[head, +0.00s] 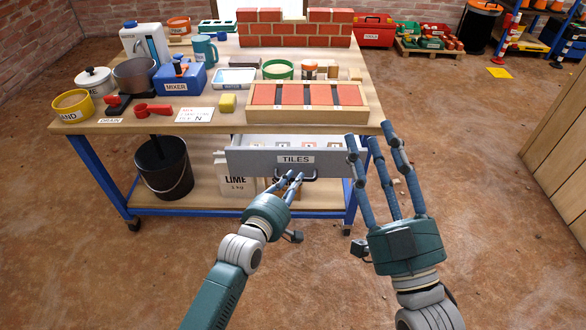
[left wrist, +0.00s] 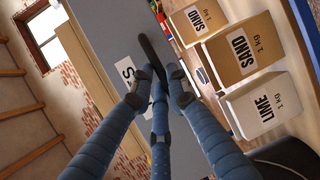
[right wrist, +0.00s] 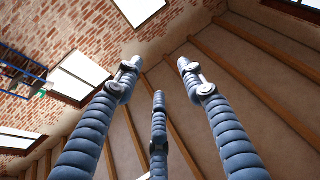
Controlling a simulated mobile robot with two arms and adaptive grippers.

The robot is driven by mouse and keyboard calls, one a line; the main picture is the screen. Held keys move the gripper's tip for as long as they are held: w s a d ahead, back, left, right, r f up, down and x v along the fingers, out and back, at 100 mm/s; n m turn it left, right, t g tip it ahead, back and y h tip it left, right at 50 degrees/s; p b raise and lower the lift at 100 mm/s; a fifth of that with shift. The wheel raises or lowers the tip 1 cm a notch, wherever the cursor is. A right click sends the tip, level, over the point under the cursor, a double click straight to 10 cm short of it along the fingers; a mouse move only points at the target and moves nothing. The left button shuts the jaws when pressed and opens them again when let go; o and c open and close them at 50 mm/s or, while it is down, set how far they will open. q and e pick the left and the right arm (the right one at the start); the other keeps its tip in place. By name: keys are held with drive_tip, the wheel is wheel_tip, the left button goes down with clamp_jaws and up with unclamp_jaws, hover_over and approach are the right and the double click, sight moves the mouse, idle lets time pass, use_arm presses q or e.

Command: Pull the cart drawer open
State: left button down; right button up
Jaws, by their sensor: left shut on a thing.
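The grey cart drawer (head: 252,162), labelled TILES, stands partly out under the cart's wooden top, and several light tiles (head: 308,146) show inside it. My left gripper (head: 294,178) is at the drawer front. In the left wrist view its fingers (left wrist: 160,90) are closed around the dark bar handle (left wrist: 153,55), beside the drawer's grey face (left wrist: 110,30). In the head view the handle (head: 312,178) shows just right of the fingertips. My right gripper (head: 376,140) is open and empty, right of the drawer. Its spread fingers also show in the right wrist view (right wrist: 160,85).
The cart top holds a tray of red tiles (head: 306,96), a small brick wall (head: 295,28), a blue mixer box (head: 180,80) and other items. Below are a black bucket (head: 164,167) and a LIME bag (head: 236,184). Floor at the right is clear; a wooden panel (head: 562,140) stands far right.

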wheel_tip(320, 180, down, 18)
drive_tip(key=d+g+h+p, duration=0.3)
drive_tip(key=g, duration=0.6)
drive_tip(key=s+d+f+g+h+p, duration=0.1)
drive_tip(key=s+d+f+g+p, duration=0.3)
drive_tip(key=s, duration=0.5)
drive_tip(key=s+d+f+g+h+p, duration=0.2)
drive_tip(key=s+f+g, duration=0.4)
drive_tip(key=s, duration=0.3)
use_arm(q)
drive_tip(key=s+p, duration=0.1)
drive_tip(key=s, duration=1.8)
use_arm(e)
drive_tip(key=x, duration=0.6)
drive_tip(key=shift+s+a+f+m, duration=0.15)
drive_tip(key=shift+s+a+m, duration=0.05)
drive_tip(key=shift+a+m, duration=0.2)
use_arm(q)
drive_tip(key=shift+a+f, duration=0.1)
drive_tip(key=c, duration=1.7)
unclamp_jaws()
